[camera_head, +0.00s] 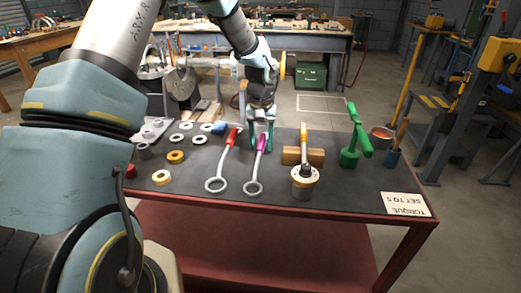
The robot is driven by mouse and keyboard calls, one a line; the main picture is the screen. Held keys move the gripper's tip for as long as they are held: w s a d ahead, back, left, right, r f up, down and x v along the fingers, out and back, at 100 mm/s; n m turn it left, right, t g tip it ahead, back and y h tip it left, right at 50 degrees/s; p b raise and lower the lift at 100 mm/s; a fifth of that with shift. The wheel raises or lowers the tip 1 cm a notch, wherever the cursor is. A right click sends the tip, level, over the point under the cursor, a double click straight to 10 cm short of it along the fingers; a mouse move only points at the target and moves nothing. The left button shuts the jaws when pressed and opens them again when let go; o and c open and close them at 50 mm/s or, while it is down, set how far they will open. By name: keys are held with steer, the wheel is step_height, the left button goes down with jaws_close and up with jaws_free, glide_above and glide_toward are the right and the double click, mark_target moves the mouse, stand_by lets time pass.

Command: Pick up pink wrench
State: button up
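The pink wrench (262,145) lies on the dark top of the red workbench (330,190). It has a magenta handle at the far end and a silver ring end towards the near edge. My gripper (262,143) points down at the handle's far end, with one teal finger on each side of it. The fingers look spread apart, with space between them and the handle. Whether the fingertips touch the bench is too small to tell. A similar wrench with a red handle (232,137) lies just to the left.
Several pale and brass rings (176,156) lie to the left. A wooden block (315,156) and a metal cylinder with a yellow-handled tool (304,178) stand close on the right. A green tool (352,150) and a torque sign (406,204) are farther right.

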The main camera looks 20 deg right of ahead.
jaws_close()
stand_by(1.2)
